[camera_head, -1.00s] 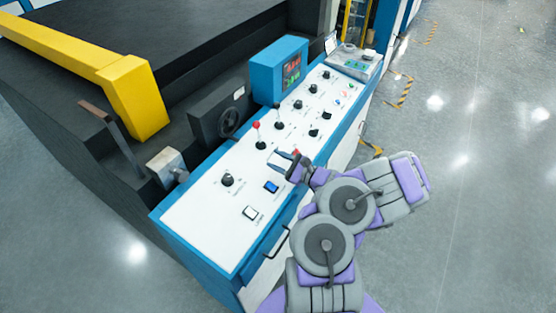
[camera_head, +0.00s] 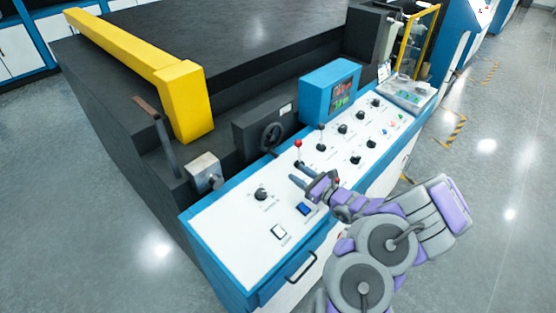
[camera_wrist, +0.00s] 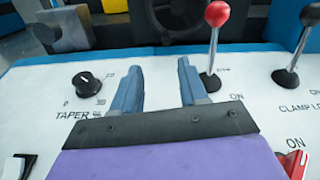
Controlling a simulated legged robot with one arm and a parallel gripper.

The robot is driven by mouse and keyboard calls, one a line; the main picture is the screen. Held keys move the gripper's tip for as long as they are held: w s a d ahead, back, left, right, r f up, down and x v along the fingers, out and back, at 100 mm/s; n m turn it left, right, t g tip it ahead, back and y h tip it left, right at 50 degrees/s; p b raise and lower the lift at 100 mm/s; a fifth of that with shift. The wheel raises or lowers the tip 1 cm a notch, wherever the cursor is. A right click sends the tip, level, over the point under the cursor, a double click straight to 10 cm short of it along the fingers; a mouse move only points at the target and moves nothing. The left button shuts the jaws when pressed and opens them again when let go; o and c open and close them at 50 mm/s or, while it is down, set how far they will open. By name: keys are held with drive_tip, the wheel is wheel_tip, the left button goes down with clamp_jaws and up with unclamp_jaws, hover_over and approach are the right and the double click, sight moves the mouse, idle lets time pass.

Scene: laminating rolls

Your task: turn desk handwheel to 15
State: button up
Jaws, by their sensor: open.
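The handwheel (camera_head: 271,138) is a dark spoked wheel on the front of a black box behind the control desk. Its lower rim shows at the top of the wrist view (camera_wrist: 180,14), cut off by the frame edge. No scale or number for it is readable. My gripper (camera_head: 296,174) is over the white desk panel, on the near side of the wheel and apart from it. In the wrist view my gripper (camera_wrist: 160,68) has its two blue-grey fingers apart with nothing between them.
A red-knobbed lever (camera_head: 298,147) stands close to my fingertips, just right of the right finger in the wrist view (camera_wrist: 217,14). A black-knobbed lever (camera_wrist: 288,74) stands farther right. The taper knob (camera_wrist: 86,81) is at left. A blue display box (camera_head: 330,90) stands right of the wheel.

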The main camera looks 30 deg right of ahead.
sight(278, 157)
drive_tip(key=w, duration=0.3)
drive_tip(key=w+b, duration=0.1)
drive_tip(key=w, duration=0.2)
drive_tip(key=w+a, duration=0.1)
drive_tip(key=w, duration=0.2)
drive_tip(key=shift+f, duration=0.3)
drive_tip(key=w+a, duration=0.2)
drive_tip(key=shift+a+r+b, duration=0.25)
drive_tip(key=shift+a+b, duration=0.05)
drive_tip(key=shift+b, duration=0.05)
drive_tip(key=shift+d, duration=0.4)
drive_tip(key=shift+d+f, duration=0.1)
drive_tip(key=shift+d, duration=0.3)
drive_tip(key=c, duration=0.3)
drive_tip(key=shift+a, duration=0.5)
clamp_jaws()
